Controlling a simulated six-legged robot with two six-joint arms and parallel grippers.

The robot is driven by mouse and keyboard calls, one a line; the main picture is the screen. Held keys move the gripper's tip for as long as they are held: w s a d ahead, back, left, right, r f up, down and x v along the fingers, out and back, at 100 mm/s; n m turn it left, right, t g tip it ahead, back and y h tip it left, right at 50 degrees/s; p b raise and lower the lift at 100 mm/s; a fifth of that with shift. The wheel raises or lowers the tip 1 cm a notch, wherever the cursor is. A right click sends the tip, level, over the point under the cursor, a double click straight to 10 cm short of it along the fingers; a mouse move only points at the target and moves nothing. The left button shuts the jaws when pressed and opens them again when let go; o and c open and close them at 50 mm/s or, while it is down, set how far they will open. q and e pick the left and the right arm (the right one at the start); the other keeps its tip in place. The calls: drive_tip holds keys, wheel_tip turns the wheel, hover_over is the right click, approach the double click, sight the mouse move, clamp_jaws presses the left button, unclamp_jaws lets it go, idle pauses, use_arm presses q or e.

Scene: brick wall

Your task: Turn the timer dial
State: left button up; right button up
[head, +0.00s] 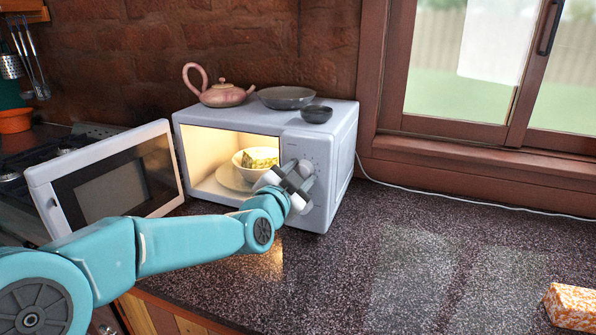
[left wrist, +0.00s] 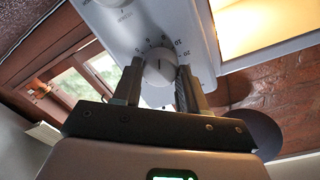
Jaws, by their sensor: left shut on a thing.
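The white microwave (head: 342,150) stands on the counter with its door (head: 45,208) swung open to the left. Its timer dial (left wrist: 158,72), a round white knob with numbers around it, shows in the left wrist view. My left gripper (head: 298,182) is at the control panel on the microwave's right front. In the left wrist view the fingers of my left gripper (left wrist: 158,88) are on either side of the timer dial and shut on it. My right gripper is in neither view.
A second knob (left wrist: 115,14) is on the same panel. A teapot (head: 222,95) and two dark bowls stand on top. The counter (head: 420,260) to the right is mostly clear.

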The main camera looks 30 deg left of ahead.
use_arm(q)
drive_tip(key=shift+r+m, duration=0.1)
drive_tip(key=shift+m, duration=0.3)
drive_tip(key=o, duration=1)
drive_tip(key=shift+o, duration=0.2)
drive_tip(key=s+d, duration=0.3)
drive_tip(key=s, duration=1.3)
drive_tip(key=shift+d+r, duration=0.1)
